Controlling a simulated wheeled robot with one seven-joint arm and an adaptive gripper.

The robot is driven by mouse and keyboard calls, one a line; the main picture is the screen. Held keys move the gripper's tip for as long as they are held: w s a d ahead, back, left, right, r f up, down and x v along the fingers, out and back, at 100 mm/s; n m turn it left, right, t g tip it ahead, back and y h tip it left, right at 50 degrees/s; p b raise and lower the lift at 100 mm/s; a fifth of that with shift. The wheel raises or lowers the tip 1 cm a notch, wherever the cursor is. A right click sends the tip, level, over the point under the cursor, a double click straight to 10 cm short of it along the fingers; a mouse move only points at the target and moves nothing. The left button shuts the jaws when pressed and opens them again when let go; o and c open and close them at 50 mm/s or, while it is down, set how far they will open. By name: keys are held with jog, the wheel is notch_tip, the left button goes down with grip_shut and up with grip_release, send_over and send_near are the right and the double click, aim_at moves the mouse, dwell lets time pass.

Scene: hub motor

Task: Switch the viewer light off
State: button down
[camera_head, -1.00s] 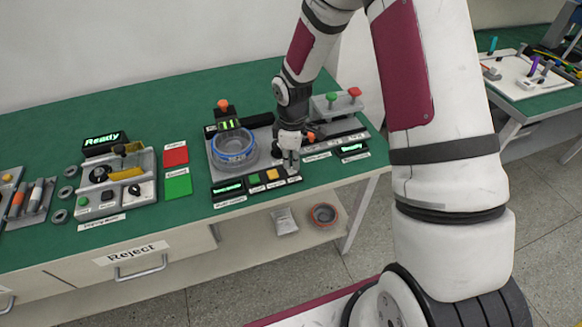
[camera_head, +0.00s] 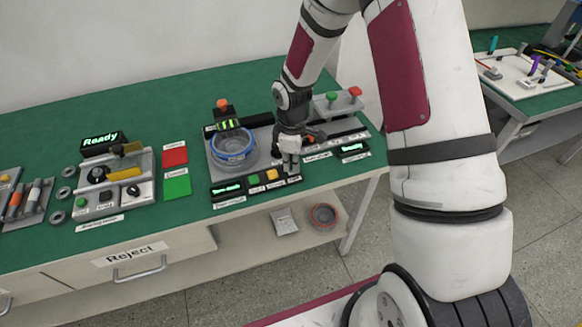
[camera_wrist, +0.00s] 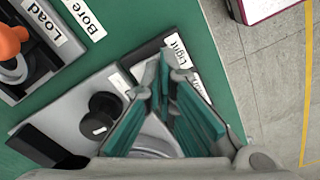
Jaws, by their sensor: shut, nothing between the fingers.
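My gripper (camera_head: 290,168) is shut and empty, low over the front right of the grey viewer station (camera_head: 218,168). In the wrist view my fingers (camera_wrist: 163,72) point at a label reading "Light" (camera_wrist: 178,50) at the station's front edge, and they cover whatever control is beside it. A black round knob (camera_wrist: 98,128) with a white mark is left of the fingers. In the head view a green button (camera_head: 254,179) and a yellow button (camera_head: 271,174) sit left of the gripper. I cannot tell whether the fingertips touch anything, or whether the light is on.
A blue-rimmed ring (camera_head: 233,145) sits on the station. An orange knob (camera_wrist: 10,42) stands by the "Load" label. Red and green knobs (camera_head: 343,96) stand behind the arm. A "Ready" display (camera_head: 103,141) is at the left. The table's front edge is close to the gripper.

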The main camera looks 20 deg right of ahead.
jog(key=shift+f, duration=0.25)
jog(key=shift+r+p, duration=1.45)
jog(key=shift+r, duration=2.05)
jog(key=shift+r, duration=0.3)
jog(key=s+d+r+m+t+h, duration=0.1)
jog(key=s+r+m, duration=0.3)
jog(key=r, duration=0.7)
jog(key=s+r+m+t, duration=0.2)
jog(key=s+r, duration=0.4)
jog(key=r, duration=0.5)
jog(key=s+r+m+t, duration=0.1)
jog(key=s+r+m, duration=0.2)
jog(key=s, duration=0.5)
jog(key=s+r+m+t+y, duration=0.1)
jog(key=s+r+m, duration=0.2)
jog(key=s, duration=0.6)
notch_tip(320, 180, up, 2)
jog(key=shift+a, duration=0.4)
